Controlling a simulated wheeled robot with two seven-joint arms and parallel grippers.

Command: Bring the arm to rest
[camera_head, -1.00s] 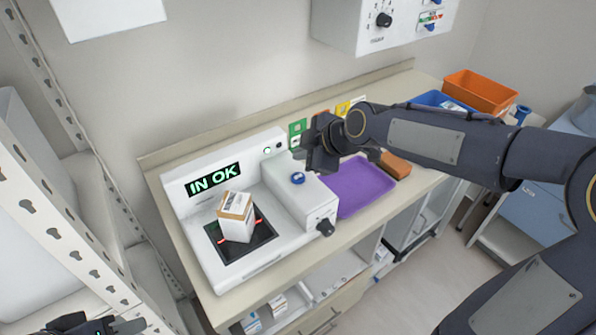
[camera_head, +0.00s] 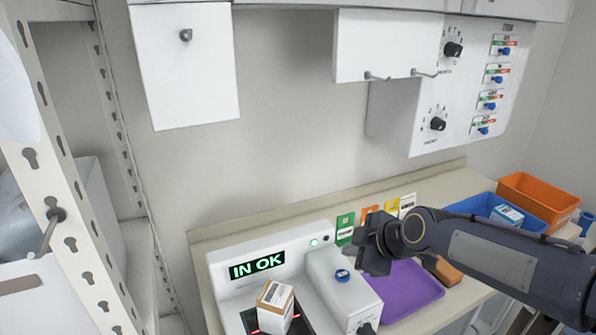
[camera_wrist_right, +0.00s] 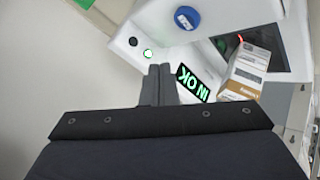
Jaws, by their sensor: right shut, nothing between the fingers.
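My right arm comes in from the right in the head view. Its gripper (camera_head: 374,245) hangs over the counter, above the right part of the white scanner and beside the purple tray. In the right wrist view the two fingers (camera_wrist_right: 158,85) lie together, shut with nothing between them. A white and brown box (camera_head: 275,307) sits on the scanner's dark plate, apart from the gripper; it also shows in the right wrist view (camera_wrist_right: 246,72). The scanner's display (camera_head: 257,266) reads "IN OK". My left gripper is out of the head view.
The purple tray (camera_head: 412,293) lies on the counter under my right forearm. A blue bin (camera_head: 478,203) and an orange bin (camera_head: 540,197) stand at the back right. A white control panel (camera_head: 455,85) hangs on the wall above. A metal shelf post (camera_head: 62,175) stands at the left.

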